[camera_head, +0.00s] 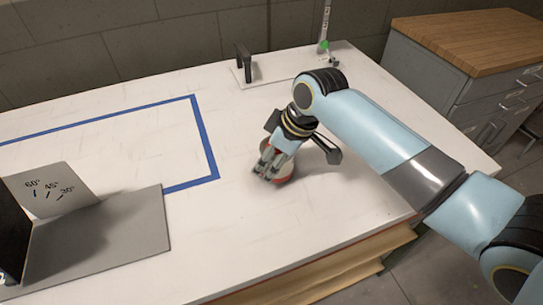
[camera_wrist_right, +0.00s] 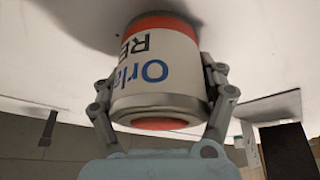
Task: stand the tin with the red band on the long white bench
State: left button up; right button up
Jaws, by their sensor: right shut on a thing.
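The tin with the red band (camera_head: 287,170) is at the middle right of the white bench (camera_head: 340,205), mostly hidden behind my right gripper (camera_head: 268,175). In the right wrist view the tin (camera_wrist_right: 155,68) shows a white label with blue and black letters, a red band at its far end and a red face at its near end. The right gripper's fingers (camera_wrist_right: 163,98) are shut on its two sides. The tin's far end is at or just above the bench; I cannot tell if it touches. My left gripper is not in view.
A blue tape outline (camera_head: 207,140) marks the bench's left part. A grey angle stand (camera_head: 120,235) sits at the front left. A plate with a black handle (camera_head: 243,65) and an upright rod (camera_head: 325,25) are at the back. The bench around the tin is clear.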

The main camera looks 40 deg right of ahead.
jog(key=o, duration=1.6)
jog(key=shift+f, duration=0.1)
jog(key=shift+o, duration=0.2)
jog(key=v, duration=1.2)
jog(key=shift+p, duration=0.3)
